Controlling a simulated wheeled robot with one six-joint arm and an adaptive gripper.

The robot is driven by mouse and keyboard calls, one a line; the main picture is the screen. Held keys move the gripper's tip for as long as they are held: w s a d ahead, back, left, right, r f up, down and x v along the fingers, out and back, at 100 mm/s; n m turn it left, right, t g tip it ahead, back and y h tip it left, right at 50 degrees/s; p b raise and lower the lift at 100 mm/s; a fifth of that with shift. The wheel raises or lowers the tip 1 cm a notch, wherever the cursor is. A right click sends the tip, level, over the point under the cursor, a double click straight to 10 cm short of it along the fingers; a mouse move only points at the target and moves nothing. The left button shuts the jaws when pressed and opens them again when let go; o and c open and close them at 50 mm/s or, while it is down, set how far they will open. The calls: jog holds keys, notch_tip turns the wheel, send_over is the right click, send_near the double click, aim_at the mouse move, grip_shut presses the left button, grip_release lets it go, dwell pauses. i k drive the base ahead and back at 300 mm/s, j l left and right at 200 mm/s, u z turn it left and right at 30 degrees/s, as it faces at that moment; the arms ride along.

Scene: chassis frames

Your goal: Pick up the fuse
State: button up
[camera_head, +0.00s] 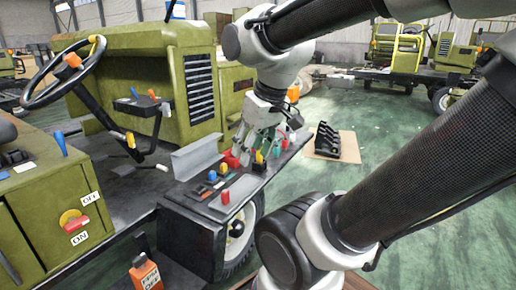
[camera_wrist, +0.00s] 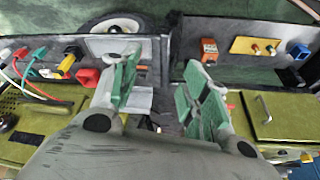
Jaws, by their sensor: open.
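My gripper (camera_head: 258,138) hangs over the dark ledge (camera_head: 185,193) on the side of the green vehicle. In the wrist view my gripper (camera_wrist: 158,84) is open, with its green-padded fingers spread and nothing held between them. The fingers hide part of the ledge.
A steering wheel (camera_head: 63,71) and levers stand at the left. A red-and-yellow ON/OFF switch (camera_head: 74,220) is on the green box. A black part lies on a brown board (camera_head: 345,148) on the green floor.

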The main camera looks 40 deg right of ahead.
aim_at(224, 167)
jog(key=l, duration=0.55)
jog(key=k+l, duration=0.1)
jog(key=l, duration=0.45)
jog(key=k+l, duration=0.1)
jog(key=l, duration=0.4)
jog(key=i+l+u, duration=0.05)
